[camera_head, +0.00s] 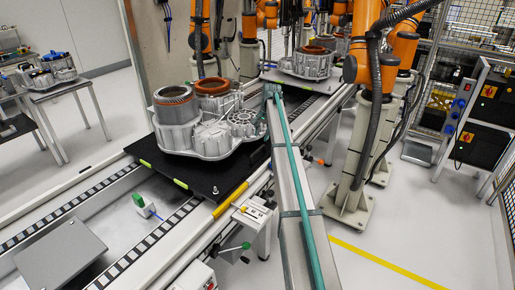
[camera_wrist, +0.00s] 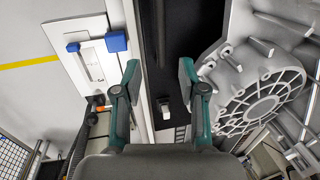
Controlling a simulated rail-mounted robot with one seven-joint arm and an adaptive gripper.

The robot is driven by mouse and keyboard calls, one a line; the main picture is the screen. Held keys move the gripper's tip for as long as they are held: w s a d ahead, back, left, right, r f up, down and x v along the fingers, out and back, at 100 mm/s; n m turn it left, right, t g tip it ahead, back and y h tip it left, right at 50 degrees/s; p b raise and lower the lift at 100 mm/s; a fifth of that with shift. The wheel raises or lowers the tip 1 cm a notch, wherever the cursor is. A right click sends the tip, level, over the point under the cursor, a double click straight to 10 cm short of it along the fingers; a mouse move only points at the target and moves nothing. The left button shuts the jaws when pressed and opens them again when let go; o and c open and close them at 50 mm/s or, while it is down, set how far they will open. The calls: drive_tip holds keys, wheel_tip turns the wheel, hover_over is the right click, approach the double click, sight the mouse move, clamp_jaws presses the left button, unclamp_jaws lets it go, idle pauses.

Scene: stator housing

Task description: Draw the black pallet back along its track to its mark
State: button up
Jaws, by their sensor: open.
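The black pallet (camera_head: 205,192) lies on the track in the head view and carries a grey stator housing (camera_head: 205,135) with two copper-coloured rings. Short yellow-green strips show on the pallet's edge. A yellow strip (camera_head: 230,198) lies along the near rail beside it; I cannot tell if it is the mark. In the wrist view my gripper (camera_wrist: 158,75) is open and empty, its teal fingers apart. A rail edge and the black pallet surface (camera_wrist: 184,25) show between and beyond the fingers. The housing (camera_wrist: 262,95) is to their right. The gripper is not clear in the head view.
The track (camera_head: 112,252) runs from lower left to the back. A second housing (camera_head: 308,65) sits farther along it. Orange robot arms (camera_head: 372,50) stand behind. A white plate with blue blocks (camera_wrist: 92,45) lies left of my fingers. A grey box (camera_head: 60,255) stands at lower left.

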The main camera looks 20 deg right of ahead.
sight(259, 149)
drive_tip(key=f, duration=0.2)
drive_tip(key=w+f+p, duration=0.1)
drive_tip(key=f, duration=0.2)
drive_tip(key=a+f+p, duration=0.1)
drive_tip(key=f, duration=0.2)
drive_tip(key=shift+w+f, duration=0.2)
drive_tip(key=shift+w, duration=0.05)
clamp_jaws()
